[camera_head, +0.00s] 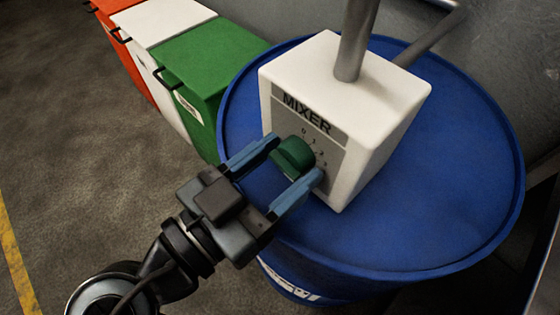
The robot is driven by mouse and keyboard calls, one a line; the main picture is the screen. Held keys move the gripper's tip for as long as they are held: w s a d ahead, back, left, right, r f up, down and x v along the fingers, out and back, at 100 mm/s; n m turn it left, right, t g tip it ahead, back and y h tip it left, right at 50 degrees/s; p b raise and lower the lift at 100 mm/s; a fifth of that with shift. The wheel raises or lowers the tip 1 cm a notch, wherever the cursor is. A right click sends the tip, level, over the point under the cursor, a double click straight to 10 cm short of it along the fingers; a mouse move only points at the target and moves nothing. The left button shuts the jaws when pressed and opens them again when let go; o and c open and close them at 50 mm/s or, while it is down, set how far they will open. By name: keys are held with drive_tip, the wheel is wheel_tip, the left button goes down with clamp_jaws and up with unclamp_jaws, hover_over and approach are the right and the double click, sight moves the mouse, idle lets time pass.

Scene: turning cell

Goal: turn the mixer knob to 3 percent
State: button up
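The mixer (385,125) is a white box labelled MIXER, standing on top of a blue drum (455,215). Its green knob (294,154) is on the front face, with dial numbers above and to the right of it, partly hidden by my gripper. The knob's pointer and exact setting are too small to tell. My gripper (286,165) is in front of the dial with its two blue fingers spread, one to the left of the knob and one to the lower right. The fingers appear apart from the knob, with a gap showing on the right side.
A grey pipe (357,40) rises from the top of the mixer. Green (205,65), white (150,20) and orange bins stand at the back left, beside the drum. A grey wall is behind. The floor at left is clear, with a yellow line.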

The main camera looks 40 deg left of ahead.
drive_tip(key=c, duration=0.8)
drive_tip(key=shift+o, duration=0.2)
drive_tip(key=n+p, duration=0.1)
drive_tip(key=n, duration=0.1)
drive_tip(key=shift+d+r+n, duration=0.1)
drive_tip(key=shift+n, duration=0.2)
drive_tip(key=shift+n+p, duration=0.45)
drive_tip(key=shift+n, duration=0.75)
drive_tip(key=o, duration=1)
drive_tip(key=shift+o, duration=0.2)
drive_tip(key=s, duration=0.7)
drive_tip(key=shift+s+a+b, duration=0.35)
drive_tip(key=shift+s+b, duration=0.05)
drive_tip(key=shift+b, duration=0.05)
